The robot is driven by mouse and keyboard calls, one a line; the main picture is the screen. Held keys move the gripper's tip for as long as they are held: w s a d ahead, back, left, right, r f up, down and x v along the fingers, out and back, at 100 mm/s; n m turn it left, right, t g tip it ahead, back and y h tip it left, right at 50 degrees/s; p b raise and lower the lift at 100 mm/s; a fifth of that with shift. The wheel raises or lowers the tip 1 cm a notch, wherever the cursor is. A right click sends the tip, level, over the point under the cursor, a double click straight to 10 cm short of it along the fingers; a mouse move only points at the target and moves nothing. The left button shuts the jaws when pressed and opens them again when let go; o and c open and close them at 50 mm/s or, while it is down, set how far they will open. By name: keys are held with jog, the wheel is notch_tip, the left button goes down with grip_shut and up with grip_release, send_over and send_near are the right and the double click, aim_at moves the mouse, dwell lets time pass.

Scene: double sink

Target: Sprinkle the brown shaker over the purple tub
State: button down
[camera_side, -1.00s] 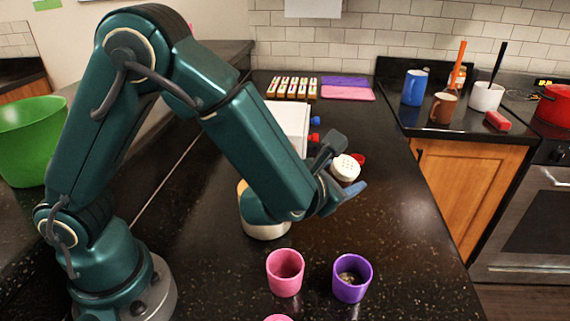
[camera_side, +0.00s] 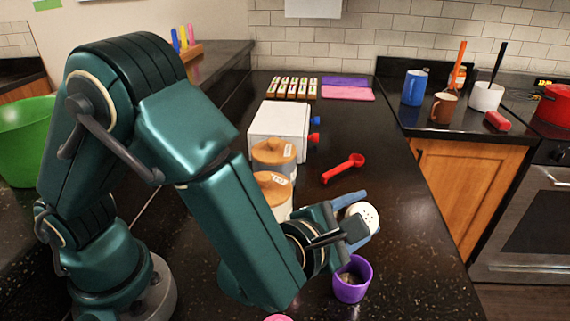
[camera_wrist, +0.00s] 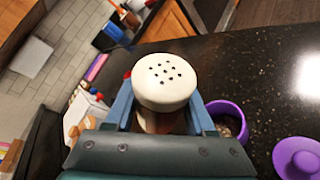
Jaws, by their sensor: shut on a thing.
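My gripper (camera_side: 366,216) is shut on the brown shaker, whose white perforated cap (camera_side: 361,213) sticks out past the fingers in the side view. In the wrist view the cap (camera_wrist: 163,82) faces the camera, with part of the brown body (camera_wrist: 158,122) below it between the blue fingers. The shaker is tilted, its cap turned toward the right. The purple tub (camera_side: 352,291) stands on the dark counter just below the gripper, with some contents inside. It also shows right of the shaker in the wrist view (camera_wrist: 239,113).
A red scoop (camera_side: 343,168) lies behind the gripper. Two wooden-lidded canisters (camera_side: 274,156) and a white box (camera_side: 279,129) stand to the left. A purple lid (camera_wrist: 298,160) lies near the tub in the wrist view. Counter to the right is clear.

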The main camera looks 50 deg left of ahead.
jog(key=m+t+y, duration=0.1)
jog(key=m, duration=0.1)
jog(key=a+f+m+t, duration=0.1)
jog(key=m, duration=0.2)
jog(key=f+m+y, duration=0.1)
jog(key=m, duration=0.1)
jog(key=shift+w+a+t+y, duration=0.15)
jog(key=shift+a+t+y, duration=0.15)
jog(key=shift+a+t, duration=0.1)
jog(key=shift+d+r, duration=0.1)
notch_tip(320, 180, up, 4)
notch_tip(320, 180, down, 4)
jog(key=shift+f, duration=0.1)
dwell(0.4)
